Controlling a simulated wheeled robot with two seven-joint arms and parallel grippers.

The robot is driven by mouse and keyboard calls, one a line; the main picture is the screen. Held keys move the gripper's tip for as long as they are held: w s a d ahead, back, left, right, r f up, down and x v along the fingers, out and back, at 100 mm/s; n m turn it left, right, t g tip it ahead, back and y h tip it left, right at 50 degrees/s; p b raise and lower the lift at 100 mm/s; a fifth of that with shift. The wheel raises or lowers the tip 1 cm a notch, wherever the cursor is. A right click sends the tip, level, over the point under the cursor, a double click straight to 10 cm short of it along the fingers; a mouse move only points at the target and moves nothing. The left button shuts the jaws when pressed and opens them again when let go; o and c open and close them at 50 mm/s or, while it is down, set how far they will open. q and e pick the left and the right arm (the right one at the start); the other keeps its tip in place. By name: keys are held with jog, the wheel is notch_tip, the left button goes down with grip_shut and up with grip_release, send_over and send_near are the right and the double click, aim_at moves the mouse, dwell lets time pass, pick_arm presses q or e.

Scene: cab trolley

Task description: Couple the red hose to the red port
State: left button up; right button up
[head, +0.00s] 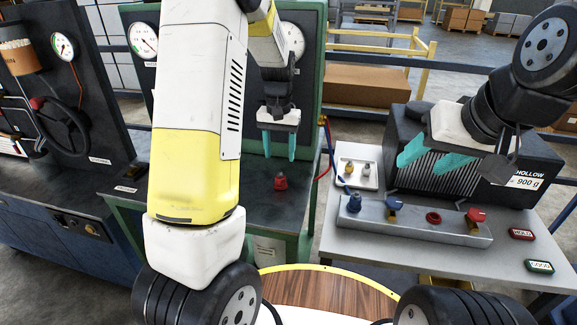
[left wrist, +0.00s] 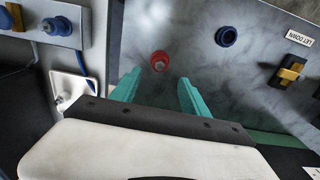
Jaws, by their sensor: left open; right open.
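A red fitting (head: 280,181) stands upright on the dark bench top; the left wrist view shows it from above as a red ring with a paler centre (left wrist: 159,61). I cannot tell whether it is the hose's coupling or a port. My left gripper (head: 278,152) is open and empty, pointing down above and behind the fitting. A thin red hose (head: 327,165) curves by the bench's right edge; its ends are hidden. A red ring port (head: 433,217) sits in the grey bar (head: 360,225) on the right table. My right gripper (head: 422,160) is open and empty above that table.
A black ribbed box (head: 400,135) stands behind my right gripper. The bench has a blue ring (left wrist: 226,35).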

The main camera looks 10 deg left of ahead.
aim_at(280, 171)
pick_arm(q)
jog(key=shift+f, duration=4.45)
grip_shut()
jog(key=shift+r, duration=0.2)
jog(key=shift+r, duration=2.85)
